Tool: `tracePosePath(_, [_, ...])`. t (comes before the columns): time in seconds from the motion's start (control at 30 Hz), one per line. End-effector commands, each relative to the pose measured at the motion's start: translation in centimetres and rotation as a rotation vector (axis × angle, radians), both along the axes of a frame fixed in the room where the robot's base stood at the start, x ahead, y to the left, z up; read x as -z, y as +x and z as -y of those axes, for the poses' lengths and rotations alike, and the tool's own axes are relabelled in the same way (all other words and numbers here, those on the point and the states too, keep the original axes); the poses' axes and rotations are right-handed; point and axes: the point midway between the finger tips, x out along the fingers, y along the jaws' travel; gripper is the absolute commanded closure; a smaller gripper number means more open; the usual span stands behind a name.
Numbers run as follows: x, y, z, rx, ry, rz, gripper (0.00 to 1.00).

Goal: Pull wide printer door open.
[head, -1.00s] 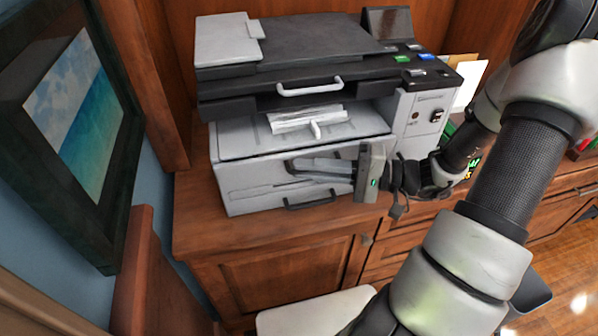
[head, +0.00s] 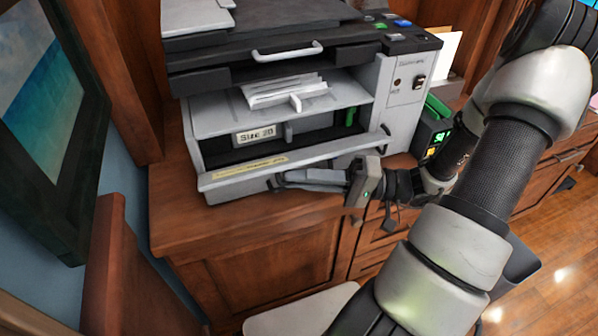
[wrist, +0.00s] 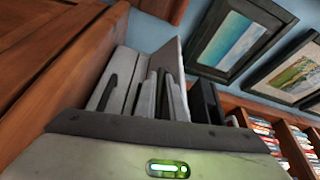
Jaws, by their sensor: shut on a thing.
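The wide printer door (head: 345,146) is a light grey panel on the front of the printer (head: 402,100). It is tilted partly outward, its top edge away from the body, showing a dark inside with a "Size 20" label (head: 255,134). My gripper (head: 280,180) reaches in from the right at the door's front, its fingers at the dark door handle (head: 272,185). It is shut on the handle, which the fingers largely hide. In the wrist view the fingers (wrist: 160,97) point toward pale panels and dark bars.
The printer stands on a wooden cabinet top (head: 180,213) with bare room in front. A framed picture (head: 45,110) hangs on the left wall. A wooden chair back (head: 105,265) is at lower left. A small green-lit device (head: 432,135) stands to the printer's right.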

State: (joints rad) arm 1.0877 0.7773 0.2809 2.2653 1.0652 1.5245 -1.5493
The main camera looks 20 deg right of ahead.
Motion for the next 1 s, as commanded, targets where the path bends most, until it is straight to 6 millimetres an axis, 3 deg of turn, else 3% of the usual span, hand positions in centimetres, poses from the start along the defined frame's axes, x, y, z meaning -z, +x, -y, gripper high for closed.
tracePosePath(0.17, [1.6, -0.1, 0.0, 0.0, -0.001, -0.004, 1.0])
tracePosePath(0.4, [2.7, 0.0, -0.1, -0.003, 0.001, 0.151, 1.0])
tracePosePath(1.0, [3.3, 0.1, -0.3, -0.009, 0.002, 0.267, 1.0])
